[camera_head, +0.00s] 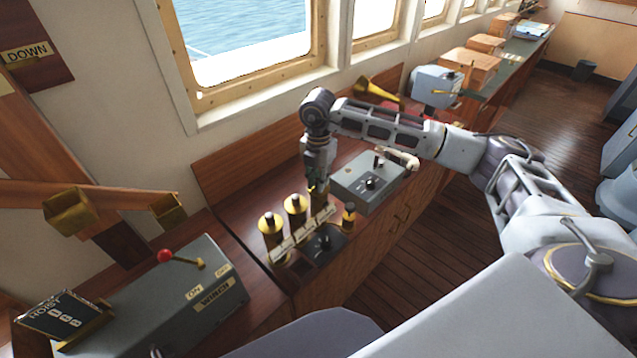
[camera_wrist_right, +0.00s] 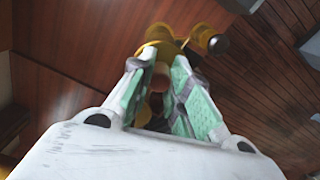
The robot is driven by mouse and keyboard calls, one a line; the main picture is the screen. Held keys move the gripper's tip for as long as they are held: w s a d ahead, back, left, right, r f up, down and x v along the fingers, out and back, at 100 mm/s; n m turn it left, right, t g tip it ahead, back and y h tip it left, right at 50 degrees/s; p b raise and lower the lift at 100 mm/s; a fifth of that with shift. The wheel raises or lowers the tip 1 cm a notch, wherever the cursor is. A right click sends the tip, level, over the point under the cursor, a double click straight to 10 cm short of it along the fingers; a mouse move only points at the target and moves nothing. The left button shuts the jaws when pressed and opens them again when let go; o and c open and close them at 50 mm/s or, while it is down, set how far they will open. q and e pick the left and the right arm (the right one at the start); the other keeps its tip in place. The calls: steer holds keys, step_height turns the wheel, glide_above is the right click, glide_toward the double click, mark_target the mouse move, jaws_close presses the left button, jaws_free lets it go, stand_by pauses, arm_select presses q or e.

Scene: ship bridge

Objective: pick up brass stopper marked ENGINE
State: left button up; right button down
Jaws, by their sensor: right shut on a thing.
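My right gripper (camera_head: 317,182) reaches down over the far end of a row of brass stoppers on the wooden counter. It is shut on a brass stopper, which it mostly hides in the head view. In the right wrist view, the green-padded fingers (camera_wrist_right: 167,98) close around its dark top, with brass (camera_wrist_right: 160,42) beyond. Two similar brass stoppers with dark tops, a nearer one (camera_head: 271,226) and a middle one (camera_head: 296,207), stand beside it. Pale labels lie in front, too small to read, so I cannot tell which says ENGINE. My left gripper is out of view.
A smaller brass piece with a dark top (camera_head: 349,215) stands right of the row. A grey winch box (camera_head: 160,295) with a red-knobbed lever stands at left. The window wall bounds the counter.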

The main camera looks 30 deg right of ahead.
steer(key=shift+r+b, duration=0.65)
steer(key=shift+r, duration=4.3)
steer(key=shift+f, duration=0.1)
